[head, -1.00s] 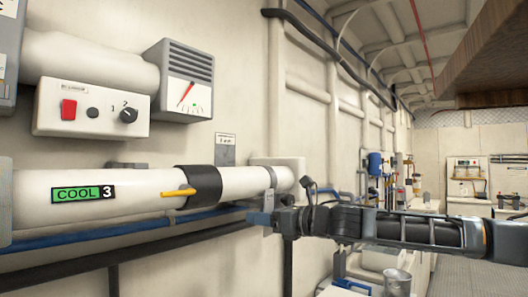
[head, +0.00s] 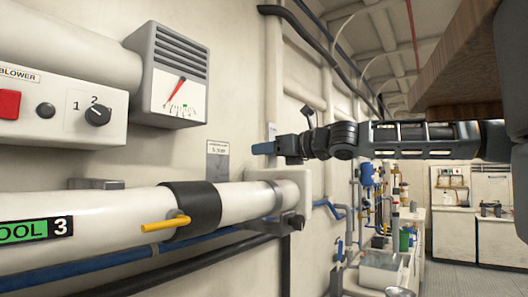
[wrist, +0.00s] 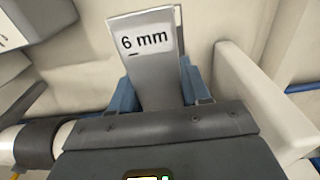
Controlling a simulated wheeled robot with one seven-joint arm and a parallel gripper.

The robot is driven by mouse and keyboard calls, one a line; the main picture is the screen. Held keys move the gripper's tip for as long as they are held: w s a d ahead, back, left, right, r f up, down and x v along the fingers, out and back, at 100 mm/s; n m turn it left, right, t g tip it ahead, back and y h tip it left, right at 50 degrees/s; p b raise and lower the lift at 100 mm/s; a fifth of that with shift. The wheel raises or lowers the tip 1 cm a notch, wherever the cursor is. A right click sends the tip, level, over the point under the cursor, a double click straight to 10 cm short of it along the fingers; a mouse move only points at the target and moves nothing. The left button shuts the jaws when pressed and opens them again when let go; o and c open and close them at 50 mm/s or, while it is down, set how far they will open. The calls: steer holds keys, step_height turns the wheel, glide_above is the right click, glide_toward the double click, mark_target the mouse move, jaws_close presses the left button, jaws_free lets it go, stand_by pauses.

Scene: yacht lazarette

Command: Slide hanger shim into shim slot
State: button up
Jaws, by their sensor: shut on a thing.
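The hanger shim (wrist: 152,75) is a flat grey plate with a white "6 mm" label. In the wrist view it stands out beyond my gripper's blue fingers, which are shut on it. In the head view my gripper (head: 264,148) points left, with its blue fingertips above the right end of the white pipe. I cannot make out the shim slot.
The white pipe (head: 110,205) has a black collar (head: 192,205) with a yellow lever (head: 165,223). A blower panel (head: 70,105) and a dial gauge (head: 175,80) are on the wall at the upper left. A blue pipe runs below. Open floor lies at the far right.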

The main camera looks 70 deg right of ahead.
steer(key=shift+w, duration=0.1)
steer(key=shift+f+x, duration=0.2)
steer(key=shift+x, duration=5.8)
steer(key=shift+f+b, duration=0.6)
steer(key=shift+f, duration=1)
steer(key=shift+p, duration=0.55)
steer(key=shift+f, duration=0.15)
steer(key=o, duration=1.1)
